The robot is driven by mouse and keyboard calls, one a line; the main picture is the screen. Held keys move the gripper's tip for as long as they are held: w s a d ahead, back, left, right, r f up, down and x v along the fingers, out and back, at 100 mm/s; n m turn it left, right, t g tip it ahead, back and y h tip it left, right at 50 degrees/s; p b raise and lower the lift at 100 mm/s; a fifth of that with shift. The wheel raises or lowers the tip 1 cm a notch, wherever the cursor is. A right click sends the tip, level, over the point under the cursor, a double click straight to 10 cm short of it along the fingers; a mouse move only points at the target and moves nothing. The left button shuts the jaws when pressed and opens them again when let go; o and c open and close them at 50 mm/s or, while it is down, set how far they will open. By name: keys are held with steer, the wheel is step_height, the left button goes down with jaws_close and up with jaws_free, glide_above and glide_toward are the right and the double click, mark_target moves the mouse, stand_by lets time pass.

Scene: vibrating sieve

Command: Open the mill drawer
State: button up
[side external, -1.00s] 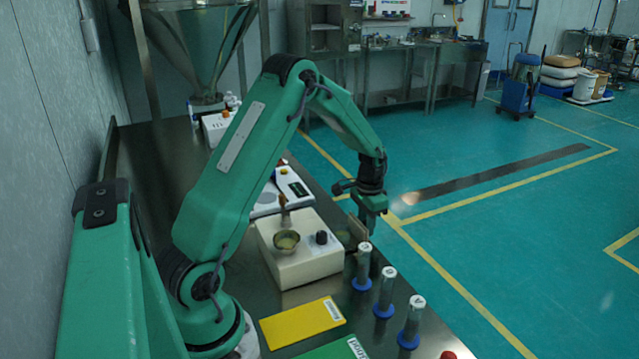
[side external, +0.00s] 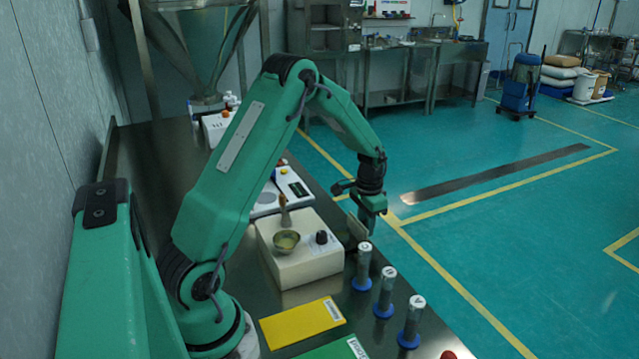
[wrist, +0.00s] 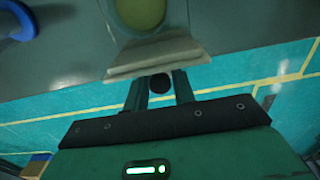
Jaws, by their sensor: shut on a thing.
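The mill (side external: 300,262) is a cream box on the steel bench with a metal bowl (side external: 286,241) and a black knob on top. Its drawer (side external: 357,229) stands out from the side of the box toward the bench edge. In the wrist view the pale drawer front (wrist: 157,56) lies just ahead of my fingers, with a round yellow-green patch (wrist: 140,12) behind it. My gripper (wrist: 160,84) is shut on the drawer's dark round knob (wrist: 160,83). In the side view my gripper (side external: 366,220) hangs at the drawer front and hides the knob.
Several tubes with blue bases (side external: 385,292) stand close to the drawer along the bench edge. A yellow card (side external: 303,323) and a green card (side external: 338,350) lie before the mill. A white scale (side external: 290,186) sits behind it.

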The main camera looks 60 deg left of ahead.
steer(key=o, duration=0.6)
steer(key=shift+r, duration=0.15)
steer(key=shift+r, duration=3.85)
